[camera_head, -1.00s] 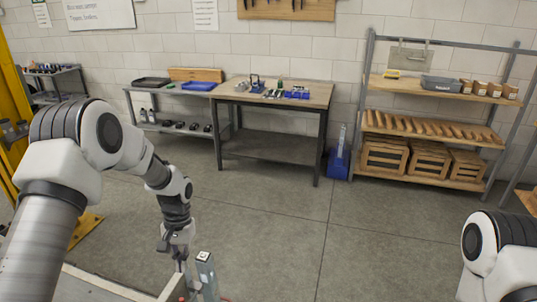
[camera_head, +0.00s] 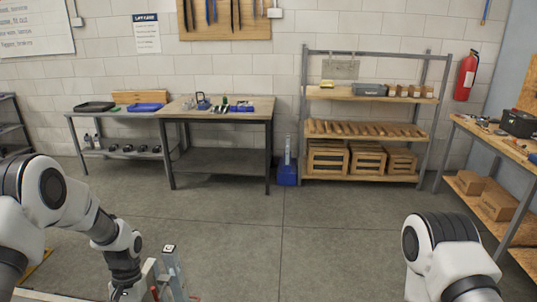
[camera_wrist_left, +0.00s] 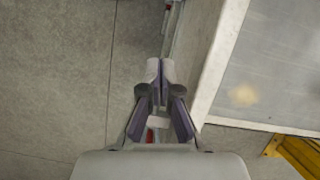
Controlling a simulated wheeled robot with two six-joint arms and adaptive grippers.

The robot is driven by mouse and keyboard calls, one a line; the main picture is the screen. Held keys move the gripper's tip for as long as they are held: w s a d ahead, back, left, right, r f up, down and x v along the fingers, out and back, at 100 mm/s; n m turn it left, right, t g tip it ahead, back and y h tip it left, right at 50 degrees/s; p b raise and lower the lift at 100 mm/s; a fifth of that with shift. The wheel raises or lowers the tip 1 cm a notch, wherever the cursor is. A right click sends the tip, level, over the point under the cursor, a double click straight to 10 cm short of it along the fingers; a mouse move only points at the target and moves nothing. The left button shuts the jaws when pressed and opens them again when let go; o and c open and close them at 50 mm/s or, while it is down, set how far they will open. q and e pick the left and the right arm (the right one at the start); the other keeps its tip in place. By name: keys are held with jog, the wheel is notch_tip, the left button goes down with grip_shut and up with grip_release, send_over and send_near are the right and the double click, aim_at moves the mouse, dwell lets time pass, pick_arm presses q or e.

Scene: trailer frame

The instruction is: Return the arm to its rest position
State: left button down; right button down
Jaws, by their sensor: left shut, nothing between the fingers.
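My left arm comes in from the left of the head view and bends down. My left gripper (camera_head: 124,292) is at the bottom edge, partly cut off, left of an upright grey post (camera_head: 173,268). In the left wrist view its two fingers (camera_wrist_left: 161,72) are together with nothing between them, pointing over the floor beside the pale edge of the frame (camera_wrist_left: 215,62). Red parts show just behind the fingers. Of my right arm only white and dark links show at the lower right of the head view; its gripper is out of view.
A workbench (camera_head: 218,115) with small tools stands at the back wall, beside a low table (camera_head: 92,113) with trays. A shelf rack (camera_head: 372,95) holds wooden crates. Another bench (camera_head: 498,141) is at the right, near a fire extinguisher (camera_head: 465,77). The middle floor is clear.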

pick_arm(q)
jog(key=s+d+f+t+b, duration=0.1)
jog(key=s+d+f+b, duration=0.1)
jog(key=s+f, duration=0.6)
jog(key=s+d+f+t+b, duration=0.1)
jog(key=s+d+f+b, duration=0.2)
jog(key=s+f, duration=0.4)
jog(key=s+d+f+t+b, duration=0.2)
jog(key=s+f+b, duration=0.3)
jog(key=s+f, duration=0.3)
jog(key=shift+s+d+f+m, duration=0.3)
jog(key=shift+s+m, duration=0.1)
jog(key=shift+s, duration=0.5)
jog(key=shift+s, duration=0.1)
